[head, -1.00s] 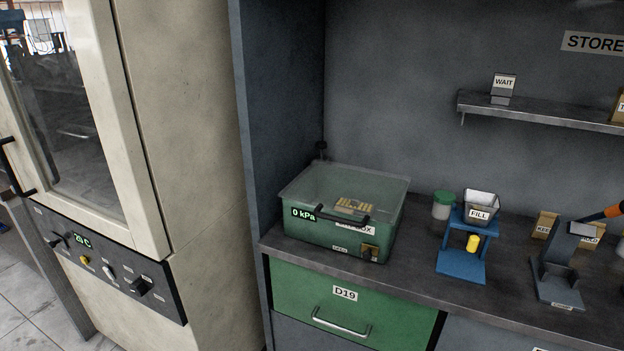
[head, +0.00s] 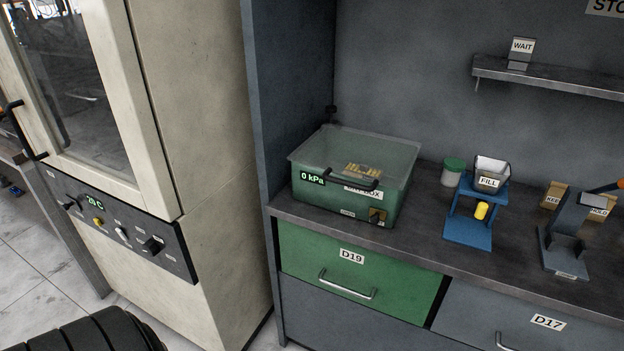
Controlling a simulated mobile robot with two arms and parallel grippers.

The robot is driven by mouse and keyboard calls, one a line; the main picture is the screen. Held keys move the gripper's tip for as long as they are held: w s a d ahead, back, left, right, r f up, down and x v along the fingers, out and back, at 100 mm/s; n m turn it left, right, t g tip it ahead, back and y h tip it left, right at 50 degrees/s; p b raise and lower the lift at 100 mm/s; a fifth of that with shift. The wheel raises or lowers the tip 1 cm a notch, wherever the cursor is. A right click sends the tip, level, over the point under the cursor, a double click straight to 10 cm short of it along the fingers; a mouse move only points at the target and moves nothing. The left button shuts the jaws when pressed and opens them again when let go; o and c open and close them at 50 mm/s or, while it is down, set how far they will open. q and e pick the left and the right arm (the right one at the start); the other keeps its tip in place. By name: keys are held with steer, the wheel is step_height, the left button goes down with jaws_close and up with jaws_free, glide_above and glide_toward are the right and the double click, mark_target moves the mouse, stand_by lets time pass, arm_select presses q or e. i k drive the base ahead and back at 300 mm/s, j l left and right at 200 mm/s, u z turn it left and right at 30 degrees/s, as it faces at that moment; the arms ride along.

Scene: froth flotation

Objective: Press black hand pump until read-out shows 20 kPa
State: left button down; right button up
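A green box with a clear lid (head: 350,205) stands at the left end of the dark counter. Its read-out (head: 312,179) shows 0 kPa. A small black knob (head: 331,111) sticks up behind the box's back left corner; it looks like the top of the black hand pump, and its lower part is hidden by the box. The lid has a black handle (head: 350,183), and packed yellowish pieces show through it. Neither of my grippers is in view, and nothing touches the box or the knob.
A beige oven cabinet (head: 205,150) reading 20 C stands at left, beside the cupboard's side wall (head: 285,90). Right of the box are a green-capped jar (head: 452,173), a blue FILL stand (head: 468,232) and a grey stand (head: 565,250). A shelf (head: 550,75) hangs above.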

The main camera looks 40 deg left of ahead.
mark_target(330, 109)
steer(key=i+l+u, duration=0.3)
steer(key=i+l, duration=0.15)
steer(key=i+l+u, duration=0.3)
steer(key=i+l, duration=0.2)
